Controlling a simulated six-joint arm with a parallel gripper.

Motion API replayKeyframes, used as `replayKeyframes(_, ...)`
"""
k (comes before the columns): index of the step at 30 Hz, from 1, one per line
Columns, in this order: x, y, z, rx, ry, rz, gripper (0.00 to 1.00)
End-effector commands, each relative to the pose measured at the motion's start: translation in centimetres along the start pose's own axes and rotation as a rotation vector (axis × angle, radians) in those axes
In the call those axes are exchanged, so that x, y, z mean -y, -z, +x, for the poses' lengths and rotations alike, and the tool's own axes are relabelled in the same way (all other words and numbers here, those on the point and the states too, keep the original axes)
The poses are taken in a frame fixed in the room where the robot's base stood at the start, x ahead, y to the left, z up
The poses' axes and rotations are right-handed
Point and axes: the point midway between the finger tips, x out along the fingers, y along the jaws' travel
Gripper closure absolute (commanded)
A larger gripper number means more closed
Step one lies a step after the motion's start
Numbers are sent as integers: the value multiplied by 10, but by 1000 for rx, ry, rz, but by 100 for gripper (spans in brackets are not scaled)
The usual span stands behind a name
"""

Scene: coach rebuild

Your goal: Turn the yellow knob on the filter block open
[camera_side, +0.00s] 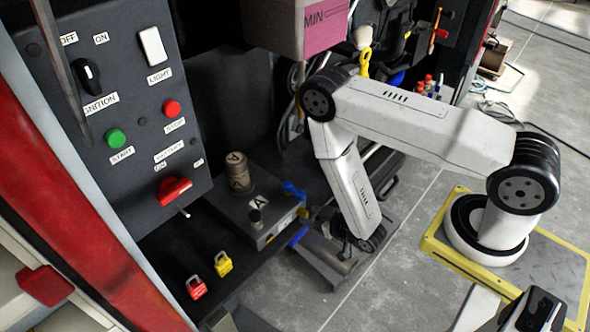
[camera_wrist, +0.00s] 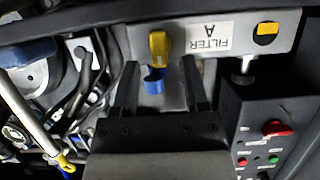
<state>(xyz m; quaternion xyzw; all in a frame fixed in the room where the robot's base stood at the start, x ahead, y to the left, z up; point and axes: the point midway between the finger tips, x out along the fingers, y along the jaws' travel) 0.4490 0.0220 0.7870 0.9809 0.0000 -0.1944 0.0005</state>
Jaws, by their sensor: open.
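In the wrist view the yellow knob (camera_wrist: 158,45) sits on the grey face of the filter block (camera_wrist: 187,45), left of an upside-down "FILTER A" label (camera_wrist: 211,38). A blue fitting (camera_wrist: 154,80) shows just below the knob. My gripper (camera_wrist: 159,64) is open, with one dark finger on each side of the knob and fitting. Gaps show on both sides, and nothing is held. In the side view the dark block (camera_side: 262,214) marked "A" sits at centre, with my arm's lower end to its right. The fingers and the knob are not clear there.
The control panel (camera_side: 125,80) with switches and buttons stands left of the block. A brown canister (camera_side: 238,172) stands on the block. Red (camera_side: 196,288) and yellow (camera_side: 223,264) padlocks lie in front. A pink-labelled tank (camera_side: 300,25) hangs above. Cables crowd the wrist view's left.

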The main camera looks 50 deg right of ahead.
Motion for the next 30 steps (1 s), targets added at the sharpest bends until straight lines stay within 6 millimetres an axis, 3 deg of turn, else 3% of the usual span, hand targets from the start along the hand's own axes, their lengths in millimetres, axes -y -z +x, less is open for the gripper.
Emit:
replayKeyframes(6,0,0,16,-1,0,-1,43)
replayKeyframes(16,0,0,19,0,1,-1,43)
replayKeyframes(17,0,0,19,0,1,-1,46)
replayKeyframes(22,0,0,19,0,1,-1,100)
replayKeyframes(30,0,0,19,0,2,3,100)
